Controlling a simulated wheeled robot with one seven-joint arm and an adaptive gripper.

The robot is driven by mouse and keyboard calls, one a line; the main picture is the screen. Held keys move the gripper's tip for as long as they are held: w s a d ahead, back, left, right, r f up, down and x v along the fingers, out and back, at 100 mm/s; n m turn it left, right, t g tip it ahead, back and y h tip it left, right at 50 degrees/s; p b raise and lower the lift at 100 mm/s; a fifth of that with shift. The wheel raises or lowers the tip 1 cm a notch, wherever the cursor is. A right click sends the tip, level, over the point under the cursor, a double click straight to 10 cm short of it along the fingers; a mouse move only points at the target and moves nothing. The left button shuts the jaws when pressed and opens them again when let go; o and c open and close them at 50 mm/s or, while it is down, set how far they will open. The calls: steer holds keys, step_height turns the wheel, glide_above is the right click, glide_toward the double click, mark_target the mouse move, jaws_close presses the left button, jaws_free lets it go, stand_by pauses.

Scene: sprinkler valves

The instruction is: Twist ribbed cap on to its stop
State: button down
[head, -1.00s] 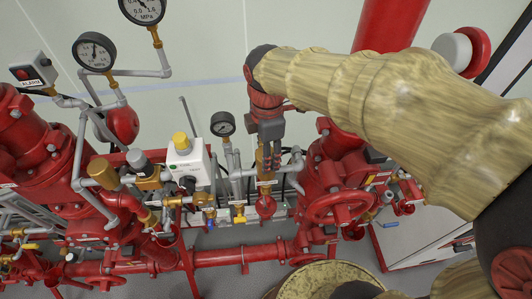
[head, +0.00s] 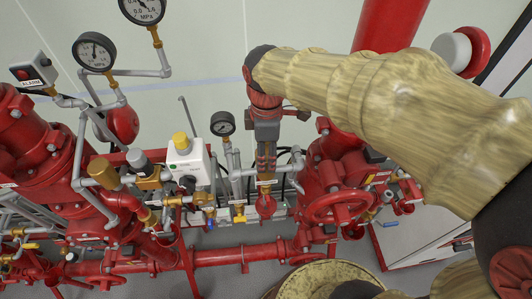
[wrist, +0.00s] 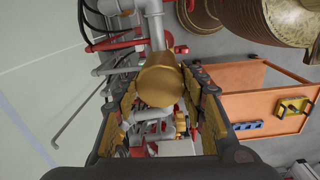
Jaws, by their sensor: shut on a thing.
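The ribbed cap (wrist: 160,82) is a round brass-coloured piece on the end of a grey pipe, in the middle of the wrist view. Its flat face shows; its ribs are too small to make out. My gripper (wrist: 162,100) has one finger on each side of the cap and is shut on it. In the head view my gripper (head: 266,172) points down in front of the grey pipes, left of the big red valve. There its fingers hide most of the cap.
A red handwheel (head: 341,207) is close to the right of my gripper. A small gauge (head: 222,123) and a white box (head: 188,165) stand to its left. A red round fitting (head: 266,206) is just below the fingers. Pale wall lies behind.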

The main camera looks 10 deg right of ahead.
steer(key=m, duration=0.4)
steer(key=shift+r+m, duration=0.1)
steer(key=shift+m, duration=0.2)
steer(key=c, duration=1)
jaws_free()
step_height(320, 180, up, 12)
steer(key=shift+s, duration=0.15)
